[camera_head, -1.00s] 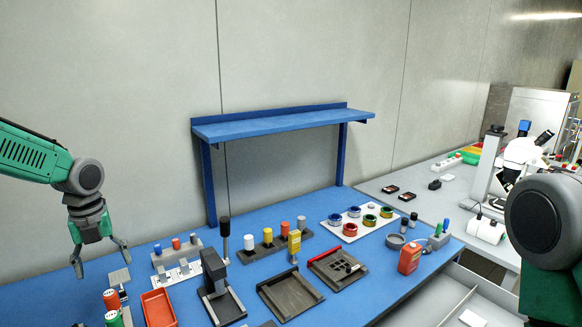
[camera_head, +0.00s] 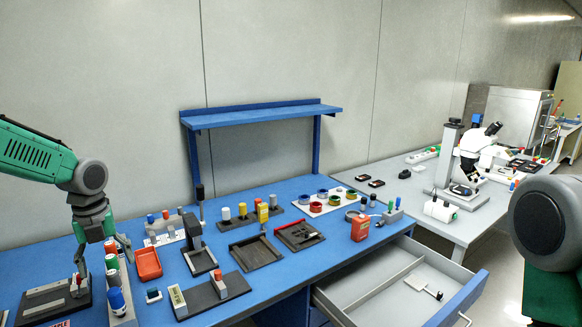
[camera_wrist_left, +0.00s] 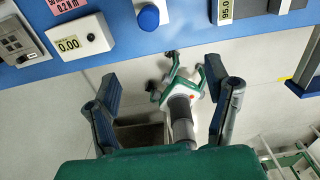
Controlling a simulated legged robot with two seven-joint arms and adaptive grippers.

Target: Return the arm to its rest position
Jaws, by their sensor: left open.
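My left gripper (camera_head: 103,258) hangs from the green and grey left arm, pointing down at the left end of the blue table (camera_head: 215,235). Its fingers are spread with nothing between them. In the head view it overlaps a dark block with a light strip (camera_head: 48,298) and a row of coloured jars (camera_head: 112,268); I cannot tell its height above them. In the wrist view the open left gripper (camera_wrist_left: 168,92) is over the grey floor, with the table edge above it.
An open drawer (camera_head: 385,285) juts out at the table's front right. A blue shelf (camera_head: 262,116) stands at the back. Fixtures, a red tray (camera_head: 148,263) and a red bottle (camera_head: 361,227) crowd the tabletop. A microscope (camera_head: 478,150) stands on the side table.

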